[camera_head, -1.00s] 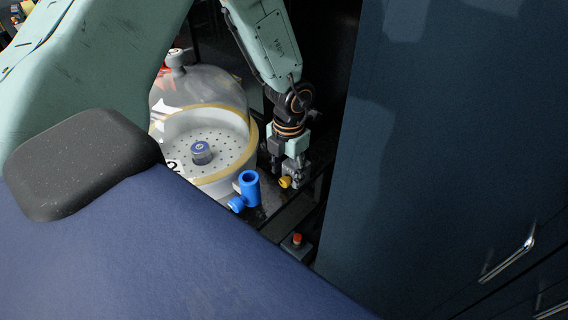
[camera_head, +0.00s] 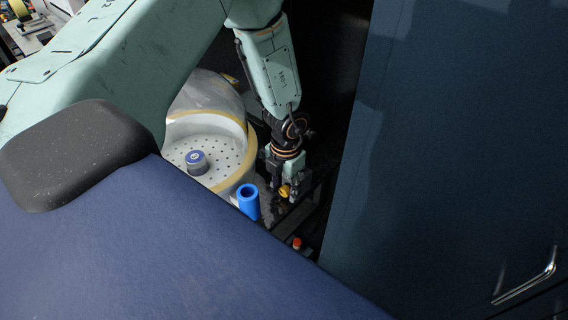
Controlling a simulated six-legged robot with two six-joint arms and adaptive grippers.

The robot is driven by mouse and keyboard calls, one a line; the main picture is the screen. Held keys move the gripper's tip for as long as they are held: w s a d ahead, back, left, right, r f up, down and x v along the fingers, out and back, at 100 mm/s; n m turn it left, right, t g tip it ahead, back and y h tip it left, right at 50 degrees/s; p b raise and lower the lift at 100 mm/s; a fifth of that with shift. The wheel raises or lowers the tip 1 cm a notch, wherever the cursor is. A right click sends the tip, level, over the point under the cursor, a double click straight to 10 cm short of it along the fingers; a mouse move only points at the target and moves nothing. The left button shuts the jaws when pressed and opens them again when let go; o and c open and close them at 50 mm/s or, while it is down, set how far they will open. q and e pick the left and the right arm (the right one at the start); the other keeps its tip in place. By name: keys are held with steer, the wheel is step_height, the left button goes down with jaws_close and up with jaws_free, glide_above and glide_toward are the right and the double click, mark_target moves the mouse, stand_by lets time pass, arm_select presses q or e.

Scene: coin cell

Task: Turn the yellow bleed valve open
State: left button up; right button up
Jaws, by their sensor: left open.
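The yellow bleed valve (camera_head: 284,191) is a small yellow knob on the dark bench, right of the blue fitting. My left gripper (camera_head: 283,187) points down at the valve, its fingers open. One finger shows on each side of the knob; I cannot tell whether they touch it. My right gripper is not in view.
A clear domed vessel with a white perforated plate (camera_head: 222,158) stands left of the gripper, with a blue-topped coin cell-like piece (camera_head: 197,161) on it. A blue tube fitting (camera_head: 248,203) stands close by. A red button (camera_head: 296,242) sits in front. A dark blue cabinet (camera_head: 440,150) closes off the right.

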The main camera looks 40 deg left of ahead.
arm_select(q)
steer(key=shift+f, duration=0.3)
steer(key=shift+d+f, duration=0.1)
steer(key=shift+w, duration=0.1)
steer(key=c, duration=0.5)
jaws_close()
